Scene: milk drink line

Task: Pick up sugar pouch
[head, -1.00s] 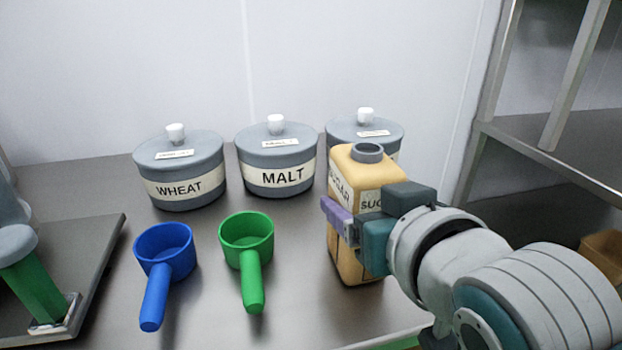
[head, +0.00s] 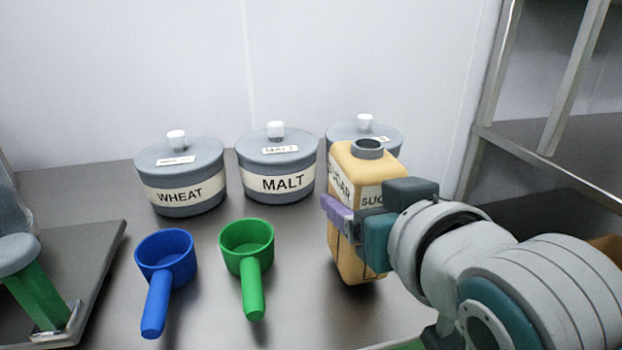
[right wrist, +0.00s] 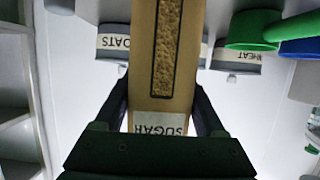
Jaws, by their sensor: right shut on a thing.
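The sugar pouch (head: 367,166) is a tan, box-shaped pack with a grey round spout and SUGAR labels. It stands upright at the right of the table in the head view. My right gripper (head: 345,222) is shut on it from the right, with a purple finger across its front. In the right wrist view the pouch (right wrist: 164,60) sits between both dark fingers of the gripper (right wrist: 165,105). Whether its base touches the table is hard to tell. My left gripper is not clearly visible.
Lidded jars marked WHEAT (head: 181,172) and MALT (head: 277,160) stand at the back, with a third jar (head: 352,130) partly behind the pouch. A blue scoop (head: 165,258) and a green scoop (head: 247,245) lie in front. A metal shelf (head: 560,165) is at right.

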